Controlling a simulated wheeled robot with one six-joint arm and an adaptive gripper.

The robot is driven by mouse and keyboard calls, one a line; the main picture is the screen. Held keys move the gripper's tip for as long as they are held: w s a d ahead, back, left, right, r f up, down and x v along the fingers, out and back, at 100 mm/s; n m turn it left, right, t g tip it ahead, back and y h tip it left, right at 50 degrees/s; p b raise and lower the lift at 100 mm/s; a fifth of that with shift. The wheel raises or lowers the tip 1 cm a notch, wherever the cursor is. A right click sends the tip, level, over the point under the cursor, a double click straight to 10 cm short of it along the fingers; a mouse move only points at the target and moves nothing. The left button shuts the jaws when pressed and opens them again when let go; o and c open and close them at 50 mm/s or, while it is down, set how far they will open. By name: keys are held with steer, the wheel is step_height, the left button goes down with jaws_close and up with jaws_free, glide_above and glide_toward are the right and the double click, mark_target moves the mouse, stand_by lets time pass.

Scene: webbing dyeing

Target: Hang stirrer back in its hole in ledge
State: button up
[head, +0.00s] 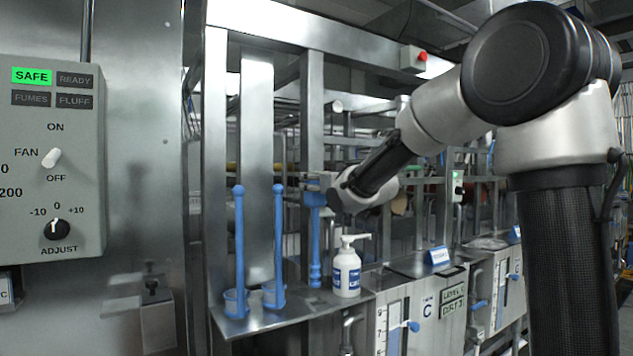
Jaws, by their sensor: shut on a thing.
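A blue stirrer (315,245) hangs upright from my gripper (313,187), which is shut on it near its wide top. Its lower end shows just left of the white pump bottle, over the back part of the metal ledge (290,316). I cannot tell whether that end touches the ledge or is in a hole. The hole itself cannot be made out. My arm reaches in from the right, and my wrist hides part of the space behind the gripper.
Two blue long-handled dippers (239,250) (279,240) stand upright at the ledge's left. A white pump bottle (347,270) stands close right of the stirrer. Metal posts (312,110) rise behind. A control panel (52,160) is at left; machine cabinets (418,310) are at right.

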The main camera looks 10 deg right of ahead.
mark_target(318, 277)
step_height(318, 277, down, 27)
stand_by(1.6)
steer(key=o, duration=1.5)
steer(key=shift+o, duration=0.2)
steer(key=shift+s, duration=0.1)
steer(key=v, duration=0.7)
steer(key=shift+s, duration=0.2)
steer(key=shift+d+r, duration=0.15)
